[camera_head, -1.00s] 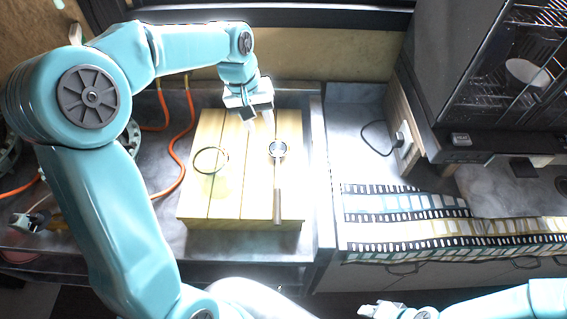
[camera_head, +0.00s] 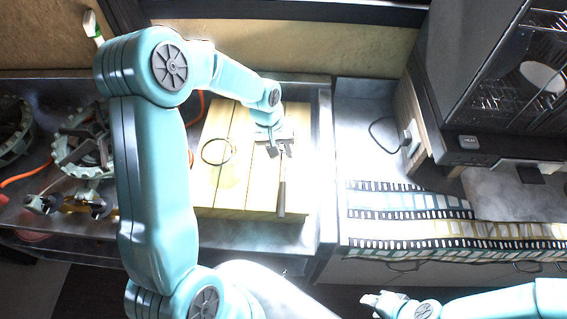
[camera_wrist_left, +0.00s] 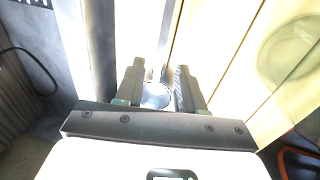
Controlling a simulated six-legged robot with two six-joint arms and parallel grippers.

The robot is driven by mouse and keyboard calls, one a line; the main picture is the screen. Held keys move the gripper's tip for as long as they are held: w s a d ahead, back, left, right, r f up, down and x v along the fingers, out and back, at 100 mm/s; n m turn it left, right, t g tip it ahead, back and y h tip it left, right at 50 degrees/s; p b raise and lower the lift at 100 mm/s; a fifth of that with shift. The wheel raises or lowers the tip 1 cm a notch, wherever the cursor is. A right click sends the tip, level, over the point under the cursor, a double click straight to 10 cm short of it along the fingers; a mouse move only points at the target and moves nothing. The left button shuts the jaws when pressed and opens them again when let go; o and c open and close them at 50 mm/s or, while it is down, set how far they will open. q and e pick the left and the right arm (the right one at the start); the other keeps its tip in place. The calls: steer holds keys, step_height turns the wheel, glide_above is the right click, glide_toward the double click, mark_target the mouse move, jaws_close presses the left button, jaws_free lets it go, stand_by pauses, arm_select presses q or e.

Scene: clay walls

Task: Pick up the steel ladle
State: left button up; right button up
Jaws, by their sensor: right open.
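The steel ladle lies on a pale wooden board (camera_head: 235,195), its handle (camera_head: 282,198) pointing towards me. In the head view its bowl is hidden under my left gripper (camera_head: 279,151). In the left wrist view the round shiny bowl (camera_wrist_left: 155,95) shows between the two dark fingers of my left gripper (camera_wrist_left: 158,78), which stand apart. I cannot tell the height of the fingertips over the board. My right gripper (camera_head: 377,304) is at the bottom of the head view, open and away from the ladle.
A thin dark ring (camera_head: 217,151), seemingly a clear round vessel's rim, is left of the ladle on the board. An orange hose and round metal parts (camera_head: 80,150) lie further left. A filmstrip-patterned cloth (camera_head: 430,220) covers the right counter's front, below a dark rack cabinet (camera_head: 500,100).

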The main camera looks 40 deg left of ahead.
arm_select(q)
steer(key=x, duration=0.2)
steer(key=shift+w+f, duration=0.25)
steer(key=shift+f, duration=0.05)
steer(key=shift+s+r, duration=0.1)
steer(key=shift+s, duration=0.1)
steer(key=shift+w+d, duration=0.1)
steer(key=shift+w, duration=0.05)
jaws_close()
steer(key=shift+w+r, duration=0.1)
steer(key=shift+r, duration=0.5)
steer(key=w+d+v, duration=0.1)
steer(key=v, duration=0.8)
steer(key=w+d+b+v, duration=0.1)
steer(key=d+v, duration=0.1)
steer(key=v, duration=0.7)
steer(key=shift+s+r+b, duration=0.15)
steer(key=shift+r+b, duration=0.15)
steer(key=shift+r, duration=0.25)
